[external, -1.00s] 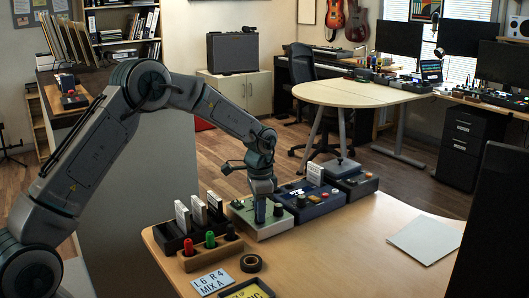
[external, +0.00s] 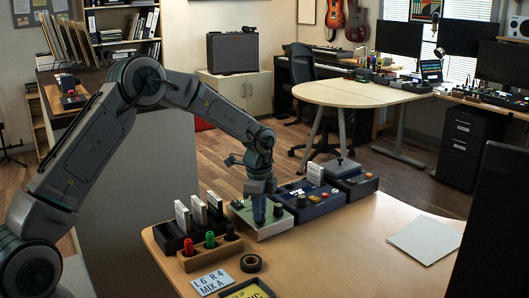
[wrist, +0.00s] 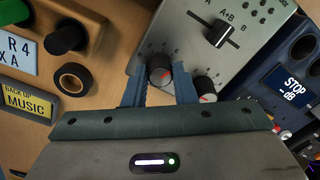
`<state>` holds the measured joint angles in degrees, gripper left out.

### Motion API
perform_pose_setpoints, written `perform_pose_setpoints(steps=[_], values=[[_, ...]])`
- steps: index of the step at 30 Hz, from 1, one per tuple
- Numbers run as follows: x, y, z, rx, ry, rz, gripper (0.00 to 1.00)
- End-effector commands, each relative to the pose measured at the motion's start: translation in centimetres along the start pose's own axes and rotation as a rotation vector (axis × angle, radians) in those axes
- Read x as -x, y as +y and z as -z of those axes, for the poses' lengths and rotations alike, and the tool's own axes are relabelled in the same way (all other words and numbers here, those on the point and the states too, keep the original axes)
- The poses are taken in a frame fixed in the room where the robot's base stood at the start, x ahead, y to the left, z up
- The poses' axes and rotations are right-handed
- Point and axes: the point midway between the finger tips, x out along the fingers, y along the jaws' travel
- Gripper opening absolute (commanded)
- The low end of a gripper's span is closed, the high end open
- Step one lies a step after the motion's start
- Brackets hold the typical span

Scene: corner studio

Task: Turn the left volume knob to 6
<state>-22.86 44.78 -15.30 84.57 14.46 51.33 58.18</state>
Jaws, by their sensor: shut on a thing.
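The pale mixer (wrist: 205,50) has a slider (wrist: 219,34) marked A, A+B and B, and two dark volume knobs. The left knob (wrist: 159,70) sits between my gripper's (wrist: 159,87) blue fingers in the wrist view, and the jaws are shut on it. The right knob (wrist: 205,90), also with a red mark, is just right of the right finger. In the external view my gripper (external: 259,218) points down onto the mixer (external: 275,229) and hides the left knob.
A wooden peg rack (external: 204,257) stands left of the mixer. A blue device (external: 312,201) stands close on its right.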

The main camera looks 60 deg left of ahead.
Motion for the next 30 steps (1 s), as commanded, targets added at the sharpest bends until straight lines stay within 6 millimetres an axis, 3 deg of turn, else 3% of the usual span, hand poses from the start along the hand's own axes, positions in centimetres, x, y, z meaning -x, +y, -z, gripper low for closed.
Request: perform_pose_setpoints(steps=[12, 13, 15, 25, 30], values=[[0.1, -0.1, 0.0, -0.005, 0.002, 0.004, 0.02], [0.1, -0.1, 0.0, -0.005, 0.002, 0.004, 0.30], [0.1, -0.1, 0.0, -0.005, 0.002, 0.004, 0.46], [0.3, -0.1, 0.0, -0.005, 0.001, 0.003, 0.46], [2.5, -0.1, 0.0, -0.005, 0.002, 0.006, 0.46]])
